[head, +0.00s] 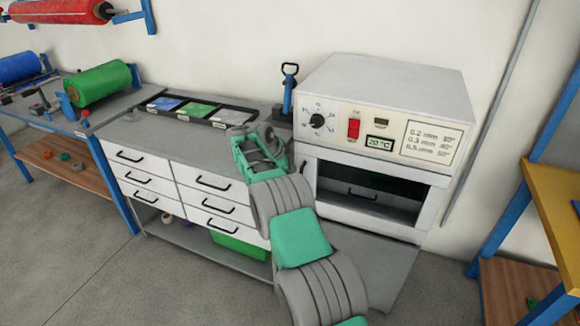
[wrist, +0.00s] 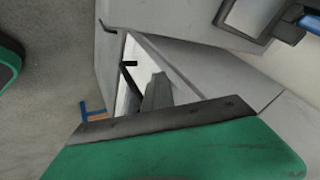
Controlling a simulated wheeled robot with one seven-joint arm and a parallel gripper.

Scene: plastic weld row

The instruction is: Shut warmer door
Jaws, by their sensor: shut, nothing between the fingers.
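The warmer (head: 385,90) is a white box with a grey top, a knob, a red switch and a 20 °C display. Its front below the panel shows a pale door frame (head: 436,208) around a dark area (head: 385,182), with a dark handle (head: 362,191) low in it. I cannot tell how far the door stands open. My gripper (head: 258,150) is left of the warmer, above the drawer unit, apart from the door in the picture. It is shut and empty. In the wrist view my green gripper body (wrist: 190,150) fills the bottom.
A white drawer unit (head: 180,190) with a grey top stands left of the warmer, with film trays (head: 195,110) on it. A blue-handled tool (head: 288,92) stands beside the warmer. A yellow-topped blue bench (head: 555,200) is at the right. The floor (head: 150,285) in front is clear.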

